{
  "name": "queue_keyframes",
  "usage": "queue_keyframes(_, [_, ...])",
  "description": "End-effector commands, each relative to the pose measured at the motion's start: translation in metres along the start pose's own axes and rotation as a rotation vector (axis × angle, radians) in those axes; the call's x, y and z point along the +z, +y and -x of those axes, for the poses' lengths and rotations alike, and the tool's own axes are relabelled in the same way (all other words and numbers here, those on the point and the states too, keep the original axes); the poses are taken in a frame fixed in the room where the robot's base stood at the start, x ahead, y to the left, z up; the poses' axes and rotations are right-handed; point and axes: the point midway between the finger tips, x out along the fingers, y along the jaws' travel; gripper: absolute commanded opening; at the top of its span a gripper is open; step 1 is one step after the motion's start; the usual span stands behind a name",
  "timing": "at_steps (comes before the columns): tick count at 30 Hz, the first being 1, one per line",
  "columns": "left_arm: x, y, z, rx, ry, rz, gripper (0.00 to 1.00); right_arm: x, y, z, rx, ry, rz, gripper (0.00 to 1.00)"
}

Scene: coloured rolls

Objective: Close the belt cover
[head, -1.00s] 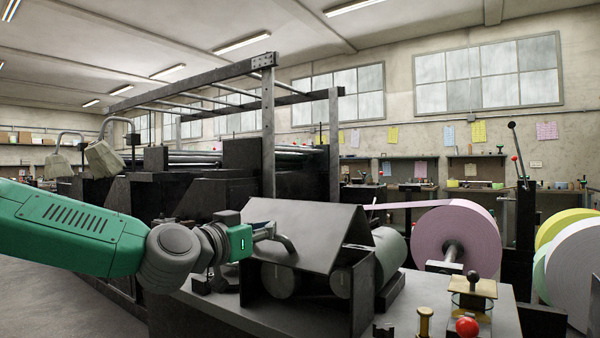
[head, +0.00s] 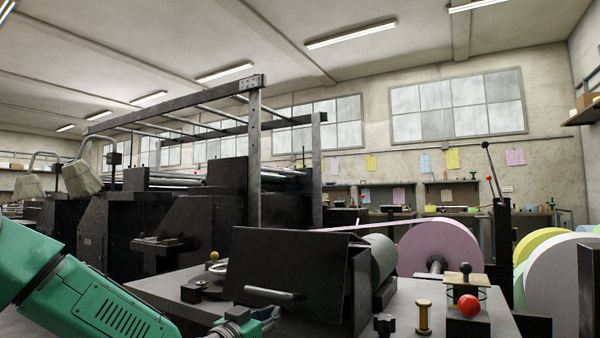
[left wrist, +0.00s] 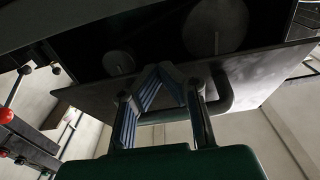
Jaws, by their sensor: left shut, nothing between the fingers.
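The belt cover (head: 290,262) is a dark flat panel on the box at the front of the machine. In the head view it slopes down across the box's front and hides the inside. Its bar handle (head: 272,294) is near the lower edge. My left gripper (head: 268,317) is shut and empty, just below the handle. The left wrist view shows its blue-padded fingers (left wrist: 163,72) beside the handle (left wrist: 228,92); I cannot tell whether they touch. There the cover (left wrist: 262,82) stands away from the box, and two round pulleys (left wrist: 213,27) show inside. My right gripper is out of view.
A red knob (head: 469,305), a brass spool-shaped piece (head: 423,317) and a black knob (head: 384,324) stand on the bench right of the box. A pink roll (head: 440,248) is behind them. A dark machine frame (head: 254,150) rises behind the cover.

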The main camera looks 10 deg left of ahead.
Motion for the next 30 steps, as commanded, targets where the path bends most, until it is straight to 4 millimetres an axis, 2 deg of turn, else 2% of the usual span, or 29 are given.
queue_keyframes(1, [0.0088, -0.0027, -0.0009, -0.003, 0.015, 0.004, 0.0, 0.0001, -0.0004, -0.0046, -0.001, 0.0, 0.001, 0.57])
queue_keyframes(6, [0.0133, -0.0009, -0.0057, -0.004, 0.052, 0.001, 0.0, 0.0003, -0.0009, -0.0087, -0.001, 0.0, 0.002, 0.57])
queue_keyframes(14, [0.012, 0.0052, -0.0085, -0.002, 0.059, -0.006, 0.0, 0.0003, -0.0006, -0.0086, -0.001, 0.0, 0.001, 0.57])
queue_keyframes(30, [0.0115, 0.0004, -0.0071, -0.004, 0.064, -0.001, 0.0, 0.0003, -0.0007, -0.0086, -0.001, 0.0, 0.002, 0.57])
